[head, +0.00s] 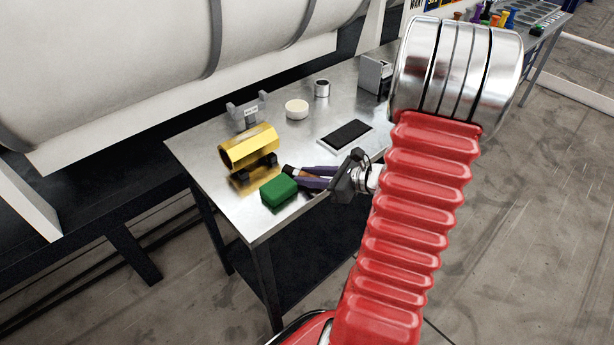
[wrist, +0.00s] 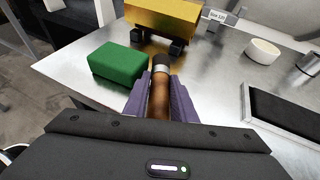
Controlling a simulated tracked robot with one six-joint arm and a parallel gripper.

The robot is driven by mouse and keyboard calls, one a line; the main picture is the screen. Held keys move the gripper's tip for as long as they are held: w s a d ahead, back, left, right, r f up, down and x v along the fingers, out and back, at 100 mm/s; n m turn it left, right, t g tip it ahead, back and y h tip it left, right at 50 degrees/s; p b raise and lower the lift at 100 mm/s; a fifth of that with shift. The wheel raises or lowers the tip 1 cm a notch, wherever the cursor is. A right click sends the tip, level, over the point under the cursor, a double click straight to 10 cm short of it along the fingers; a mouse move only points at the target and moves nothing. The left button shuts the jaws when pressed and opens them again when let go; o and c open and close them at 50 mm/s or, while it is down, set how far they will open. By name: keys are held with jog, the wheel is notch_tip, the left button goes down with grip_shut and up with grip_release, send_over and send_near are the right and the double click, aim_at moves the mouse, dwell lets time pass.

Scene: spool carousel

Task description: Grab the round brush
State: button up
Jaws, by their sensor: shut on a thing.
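The round brush (wrist: 159,88) has a brown handle, a silver band and a dark tip. In the wrist view it lies between the two purple fingers of my gripper (wrist: 158,98), with its tip pointing away from me. My gripper is shut on the handle. The rear of the handle is hidden by the gripper body. I cannot tell whether the brush touches the table.
On the metal table (head: 200,155) a green block (head: 278,191) sits close left of the brush tip. A gold part (head: 248,147) on black supports is beyond it.

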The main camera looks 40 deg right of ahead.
aim_at(308, 175)
jog(key=shift+r, duration=5)
